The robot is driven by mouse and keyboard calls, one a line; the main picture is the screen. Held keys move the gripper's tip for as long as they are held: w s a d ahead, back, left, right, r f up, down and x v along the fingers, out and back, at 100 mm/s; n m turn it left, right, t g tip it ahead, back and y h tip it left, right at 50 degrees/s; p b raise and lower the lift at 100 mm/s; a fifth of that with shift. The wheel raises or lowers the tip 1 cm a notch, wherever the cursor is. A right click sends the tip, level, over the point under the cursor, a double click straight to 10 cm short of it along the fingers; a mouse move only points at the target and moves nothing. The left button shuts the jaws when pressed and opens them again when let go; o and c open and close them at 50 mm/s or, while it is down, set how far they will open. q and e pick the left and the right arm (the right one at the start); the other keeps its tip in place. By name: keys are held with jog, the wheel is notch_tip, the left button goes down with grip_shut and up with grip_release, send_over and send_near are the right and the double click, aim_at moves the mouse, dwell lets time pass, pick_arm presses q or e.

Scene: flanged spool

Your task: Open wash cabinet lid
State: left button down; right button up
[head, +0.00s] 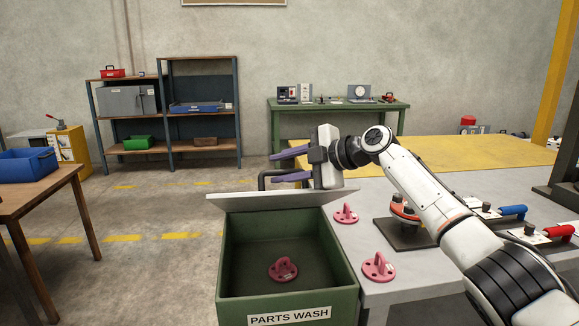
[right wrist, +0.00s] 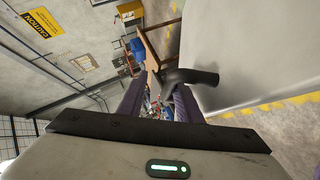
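The green parts wash cabinet (head: 228,285) stands open at the front, with a pink flanged part (head: 283,271) inside. Its pale grey lid (head: 240,203) is raised at the back edge, seen nearly edge-on. A dark bar handle (head: 262,180) shows behind the lid. My right gripper (head: 290,165) is just above and behind the lid, its purple fingers pointing left and spread apart. In the right wrist view the handle (right wrist: 192,76) comes off the pale lid panel (right wrist: 240,50) near the fingertips; I cannot tell whether it touches them. My left gripper is not in view.
Two more pink parts (head: 346,214) (head: 378,267) stand on the grey bench right of the cabinet. A dark fixture (head: 404,234) and clamps with blue (head: 513,211) and red (head: 558,231) handles lie further right. Floor left of the cabinet is clear.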

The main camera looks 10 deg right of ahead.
jog(key=b+v, duration=0.2)
jog(key=v, duration=0.8)
jog(key=shift+s+d, duration=0.1)
jog(key=shift+r, duration=0.1)
